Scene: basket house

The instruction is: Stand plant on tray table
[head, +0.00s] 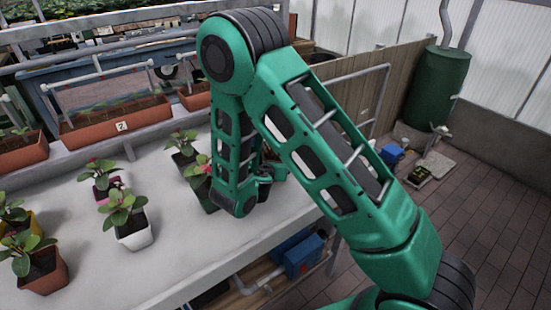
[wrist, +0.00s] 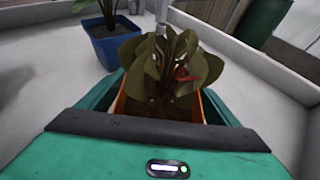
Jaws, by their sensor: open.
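A plant (wrist: 172,55) with broad green leaves and a red flower stands upright in an orange pot (wrist: 166,110) in the wrist view. My gripper (wrist: 160,98) is open, with its green fingers on either side of the pot; I cannot tell whether they touch it. In the head view my arm hides most of the gripper and this plant. The long white table (head: 190,240) is the only table surface I can make out; whether it is the tray table I cannot tell.
Several potted plants stand on the white table, including a white pot (head: 133,237) and a terracotta pot (head: 45,272). A blue pot (wrist: 118,46) is close beyond my gripper. Planter boxes (head: 115,124) line the back. A green barrel (head: 436,88) stands at right.

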